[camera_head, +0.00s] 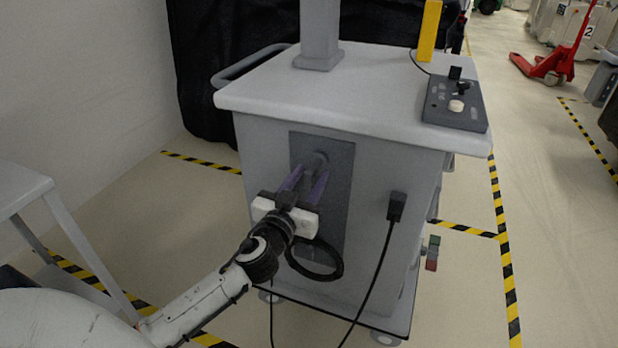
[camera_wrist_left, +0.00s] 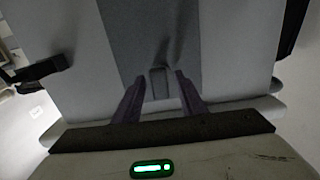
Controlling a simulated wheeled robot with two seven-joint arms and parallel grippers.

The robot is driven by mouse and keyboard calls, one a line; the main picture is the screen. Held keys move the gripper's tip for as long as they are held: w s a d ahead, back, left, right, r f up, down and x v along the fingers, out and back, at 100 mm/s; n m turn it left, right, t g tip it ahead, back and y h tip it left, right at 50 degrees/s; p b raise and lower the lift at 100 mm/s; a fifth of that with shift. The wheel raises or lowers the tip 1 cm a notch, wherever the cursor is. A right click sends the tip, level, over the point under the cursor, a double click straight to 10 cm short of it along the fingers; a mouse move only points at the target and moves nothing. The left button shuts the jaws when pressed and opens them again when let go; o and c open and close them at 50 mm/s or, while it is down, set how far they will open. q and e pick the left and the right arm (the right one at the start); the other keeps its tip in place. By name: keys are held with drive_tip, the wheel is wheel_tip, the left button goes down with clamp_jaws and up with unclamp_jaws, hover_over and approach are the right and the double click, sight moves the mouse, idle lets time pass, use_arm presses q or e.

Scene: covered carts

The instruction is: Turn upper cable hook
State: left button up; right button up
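The upper cable hook (camera_head: 318,160) is a grey knob-like piece on the dark grey panel (camera_head: 338,150) on the near side of the cart. In the left wrist view the hook (camera_wrist_left: 159,82) shows as a grey bracket ahead, between the fingers. My left gripper (camera_head: 306,174) has its purple fingers pointed at the panel, one on each side of the hook. In the wrist view the left gripper (camera_wrist_left: 158,80) is open, with what look like small gaps between fingers and hook. The gripper body partly hides the panel below. My right gripper is in neither view.
A black cable coil (camera_head: 331,276) hangs below my gripper. A black plug (camera_head: 397,206) with a hanging cable is to its right. The cart top (camera_head: 375,90) carries a post and a control box (camera_head: 455,103). A grey table (camera_head: 25,187) stands at left.

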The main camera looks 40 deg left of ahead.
use_arm(q)
clamp_jaws()
